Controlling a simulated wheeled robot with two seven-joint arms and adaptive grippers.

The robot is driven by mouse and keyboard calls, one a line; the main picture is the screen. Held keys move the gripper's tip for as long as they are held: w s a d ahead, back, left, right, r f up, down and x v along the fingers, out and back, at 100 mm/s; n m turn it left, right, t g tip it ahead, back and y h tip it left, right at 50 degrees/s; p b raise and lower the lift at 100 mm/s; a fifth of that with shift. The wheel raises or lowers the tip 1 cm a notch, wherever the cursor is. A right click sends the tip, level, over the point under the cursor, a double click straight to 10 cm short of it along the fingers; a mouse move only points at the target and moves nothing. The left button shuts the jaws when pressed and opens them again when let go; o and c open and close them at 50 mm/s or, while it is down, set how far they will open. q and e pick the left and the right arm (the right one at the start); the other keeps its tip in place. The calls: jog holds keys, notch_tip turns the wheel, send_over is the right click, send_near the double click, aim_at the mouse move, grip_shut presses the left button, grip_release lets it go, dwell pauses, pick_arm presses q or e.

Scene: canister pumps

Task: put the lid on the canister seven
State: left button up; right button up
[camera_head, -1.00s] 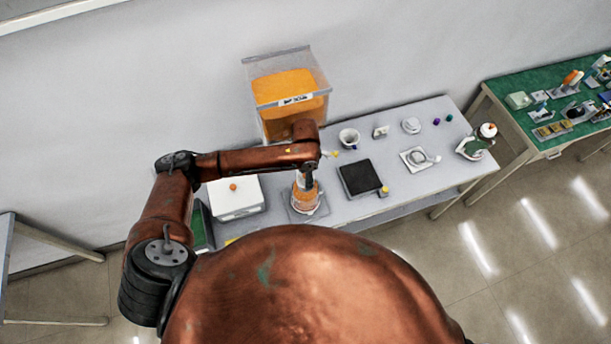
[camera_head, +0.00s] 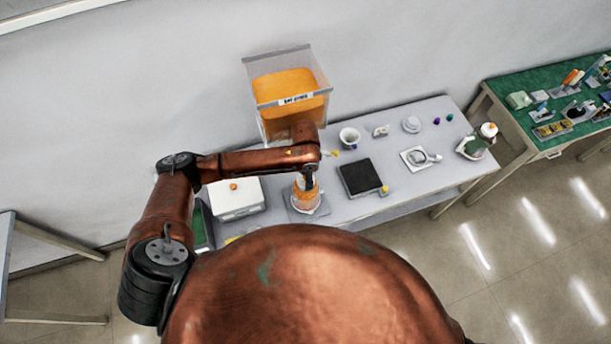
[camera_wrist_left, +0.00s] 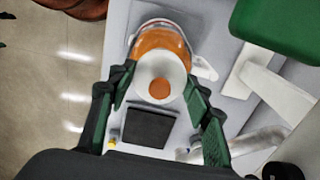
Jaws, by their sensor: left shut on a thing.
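The canister (camera_head: 306,203) is clear with orange contents and stands on a grey pad at the table's front edge. It also shows in the left wrist view (camera_wrist_left: 160,38). A white round lid with an orange knob (camera_wrist_left: 159,88) is between the green-padded fingers of my left gripper (camera_wrist_left: 158,98), which is shut on it. In the head view my left gripper (camera_head: 308,181) points down at the canister's top and partly hides it. The lid overlaps the canister in the wrist view; I cannot tell whether they touch. My right gripper is not in view.
A white box with an orange knob (camera_head: 235,198) stands left of the canister. A black square plate (camera_head: 360,178) lies to its right. A large clear bin of orange material (camera_head: 287,88) stands behind. A white cup (camera_head: 349,137) and small items stand farther right.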

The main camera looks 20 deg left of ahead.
pick_arm(q)
jog(key=shift+f, duration=0.15)
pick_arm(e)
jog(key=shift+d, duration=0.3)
pick_arm(q)
jog(key=shift+f, duration=0.55)
jog(key=shift+f, duration=0.1)
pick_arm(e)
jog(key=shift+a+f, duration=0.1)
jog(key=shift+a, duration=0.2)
pick_arm(q)
jog(key=shift+f+p, duration=0.1)
jog(key=shift+p, duration=0.25)
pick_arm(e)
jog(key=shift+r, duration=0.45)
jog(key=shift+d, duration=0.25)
pick_arm(q)
jog(key=shift+p, duration=0.5)
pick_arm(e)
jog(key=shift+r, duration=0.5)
pick_arm(q)
jog(key=shift+f, duration=0.1)
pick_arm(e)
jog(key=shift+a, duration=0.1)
pick_arm(q)
jog(key=o, duration=0.8)
jog(key=shift+c, duration=0.2)
jog(key=shift+o, duration=1)
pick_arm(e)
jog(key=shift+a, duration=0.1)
